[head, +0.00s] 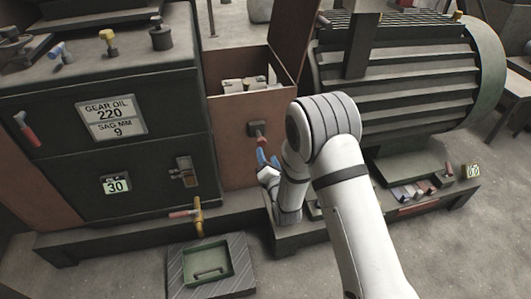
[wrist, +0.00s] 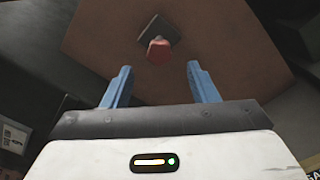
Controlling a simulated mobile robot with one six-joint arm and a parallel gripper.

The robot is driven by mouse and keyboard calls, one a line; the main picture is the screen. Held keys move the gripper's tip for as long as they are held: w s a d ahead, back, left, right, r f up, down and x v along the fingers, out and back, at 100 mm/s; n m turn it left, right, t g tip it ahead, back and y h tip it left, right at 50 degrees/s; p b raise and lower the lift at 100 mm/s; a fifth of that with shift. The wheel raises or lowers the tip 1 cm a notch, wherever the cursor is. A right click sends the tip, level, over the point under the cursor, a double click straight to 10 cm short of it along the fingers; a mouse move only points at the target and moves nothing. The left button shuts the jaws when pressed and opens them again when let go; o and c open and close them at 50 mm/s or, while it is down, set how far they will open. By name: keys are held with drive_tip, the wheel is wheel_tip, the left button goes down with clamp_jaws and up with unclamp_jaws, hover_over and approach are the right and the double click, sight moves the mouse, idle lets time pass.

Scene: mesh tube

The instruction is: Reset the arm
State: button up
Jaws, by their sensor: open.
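My arm reaches in from the lower right in the head view, a white jointed arm. My gripper (wrist: 160,85) shows in the wrist view with its two blue fingers apart and nothing between them. It also shows small in the head view (head: 268,158), partly hidden by my wrist. The fingers point at a brown box panel (head: 232,150) that carries a red knob (wrist: 159,51) on a dark square plate. The same knob shows in the head view (head: 257,130), just above the fingers. I cannot tell the exact gap between fingers and knob.
A dark cabinet (head: 110,150) with a gear oil label stands at left. A ribbed motor (head: 420,80) stands at right behind my arm. A brass tap (head: 198,214) juts out above a green tray (head: 207,268) on the floor. Small blocks (head: 410,190) lie on the right ledge.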

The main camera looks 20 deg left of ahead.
drive_tip(key=shift+r, duration=0.1)
idle(0.3)
drive_tip(key=w+d+r+m+g+h+p, duration=0.1)
drive_tip(key=w+d+r+m+h+p, duration=0.1)
drive_tip(key=d+r+m+p, duration=0.45)
drive_tip(key=w+d+r+m+g+h+p, duration=0.1)
drive_tip(key=w+d+r+m+h+p, duration=0.15)
drive_tip(key=r, duration=0.65)
drive_tip(key=s+d+r+m+g+h+p, duration=0.35)
drive_tip(key=d+r+m+p, duration=0.4)
drive_tip(key=d+r, duration=0.6)
drive_tip(key=s+d+r+m+g+h+p, duration=0.1)
drive_tip(key=s+d+r+m+p, duration=0.3)
drive_tip(key=s, duration=0.4)
drive_tip(key=s+d+r+m+g+p, duration=0.3)
drive_tip(key=s+d+r+m, duration=0.4)
drive_tip(key=s+r, duration=0.1)
drive_tip(key=s+d+r+m+g+h+p, duration=0.1)
drive_tip(key=s+d+r+m+p, duration=0.3)
drive_tip(key=s, duration=0.6)
wheel_tip(320, 180, up, 2)
drive_tip(key=d+m+g, duration=0.1)
drive_tip(key=d+m, duration=0.1)
drive_tip(key=shift+d+m+h+p, duration=0.2)
drive_tip(key=shift+m+h+p, duration=0.1)
drive_tip(key=shift+m+p, duration=0.05)
